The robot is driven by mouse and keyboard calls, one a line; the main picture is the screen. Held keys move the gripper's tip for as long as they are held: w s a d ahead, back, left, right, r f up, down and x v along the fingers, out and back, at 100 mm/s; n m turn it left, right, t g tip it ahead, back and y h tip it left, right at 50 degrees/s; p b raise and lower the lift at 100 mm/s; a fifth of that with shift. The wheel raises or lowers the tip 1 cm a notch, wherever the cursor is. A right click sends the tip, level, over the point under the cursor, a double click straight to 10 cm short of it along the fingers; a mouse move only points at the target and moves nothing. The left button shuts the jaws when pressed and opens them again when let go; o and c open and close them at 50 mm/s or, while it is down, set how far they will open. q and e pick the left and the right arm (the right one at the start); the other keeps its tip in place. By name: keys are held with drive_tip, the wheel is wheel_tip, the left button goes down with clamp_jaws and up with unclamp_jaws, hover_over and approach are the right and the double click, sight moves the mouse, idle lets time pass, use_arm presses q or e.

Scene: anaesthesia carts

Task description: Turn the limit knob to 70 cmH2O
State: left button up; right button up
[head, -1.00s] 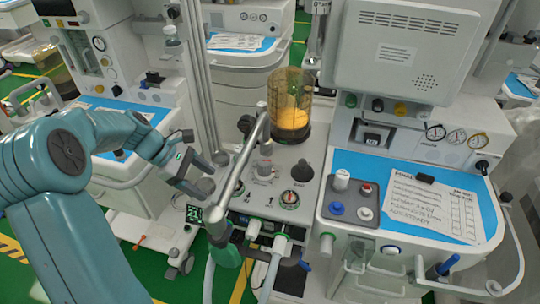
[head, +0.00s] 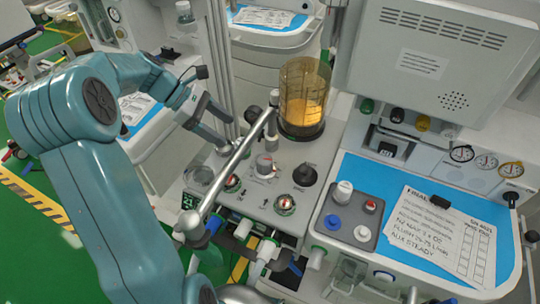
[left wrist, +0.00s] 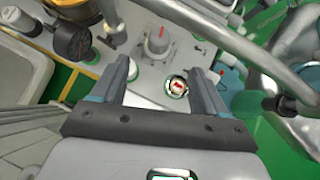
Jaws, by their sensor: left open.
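The limit knob (head: 265,165), a grey knob with a red pointer line, stands on the light grey panel (head: 245,198) right of centre-left in the head view. In the left wrist view the knob (left wrist: 158,42) shows beyond the fingertips, roughly between them. My left gripper (head: 228,133) is open and empty, above and to the left of the knob and apart from it. Its two fingers (left wrist: 160,66) point toward the panel in the left wrist view. The scale marks around the knob are too small to read. My right gripper is not in view.
A metal tube (head: 235,160) slants across the panel close to the knob. An amber canister (head: 305,100) stands behind, with a black knob (head: 304,175) to the right. A tray with caps (head: 348,218) is at right.

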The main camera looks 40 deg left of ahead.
sight(263, 158)
use_arm(q)
drive_tip(key=x, duration=1.5)
drive_tip(key=shift+w+d+f, duration=0.1)
drive_tip(key=shift+d+f, duration=0.15)
drive_tip(key=shift+f, duration=0.1)
drive_tip(key=c, duration=1)
